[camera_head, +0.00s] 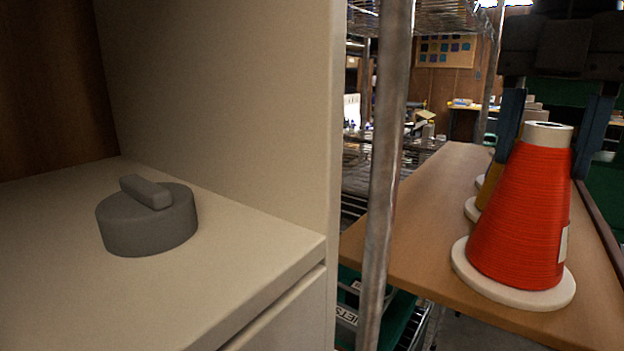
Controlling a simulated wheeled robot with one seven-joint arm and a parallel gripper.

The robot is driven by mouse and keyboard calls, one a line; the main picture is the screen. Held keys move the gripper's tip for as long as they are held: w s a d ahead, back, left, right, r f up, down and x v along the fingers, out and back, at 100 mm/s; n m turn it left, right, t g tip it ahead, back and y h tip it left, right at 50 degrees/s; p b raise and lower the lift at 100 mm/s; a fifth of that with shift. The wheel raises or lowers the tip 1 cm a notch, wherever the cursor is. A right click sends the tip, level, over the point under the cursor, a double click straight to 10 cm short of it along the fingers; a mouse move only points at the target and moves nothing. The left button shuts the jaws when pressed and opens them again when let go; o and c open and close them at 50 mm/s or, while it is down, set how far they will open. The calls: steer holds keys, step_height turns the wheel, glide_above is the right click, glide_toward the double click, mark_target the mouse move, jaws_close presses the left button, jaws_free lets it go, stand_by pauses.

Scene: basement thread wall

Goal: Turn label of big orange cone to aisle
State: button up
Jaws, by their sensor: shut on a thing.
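The big orange cone (518,215) is a spool of orange-red thread with a pale top and a wide white base. It stands upright at the right of the view, its base over the wooden shelf board. Its label (563,243) is a pale patch at the cone's right edge, seen only edge-on. My gripper (540,168) reaches in from behind, with one dark blue finger on each side of the cone's upper part. It is shut on the cone. The finger contacts are partly hidden behind the thread.
Yellow cones (487,187) stand close behind the orange one, partly hidden. A metal post (384,170) rises left of the board (415,245). A pale cabinet (255,275) with a round grey lidded object (147,220) fills the left. The board's left part is clear.

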steer(key=o, duration=1.1)
steer(key=shift+o, duration=0.2)
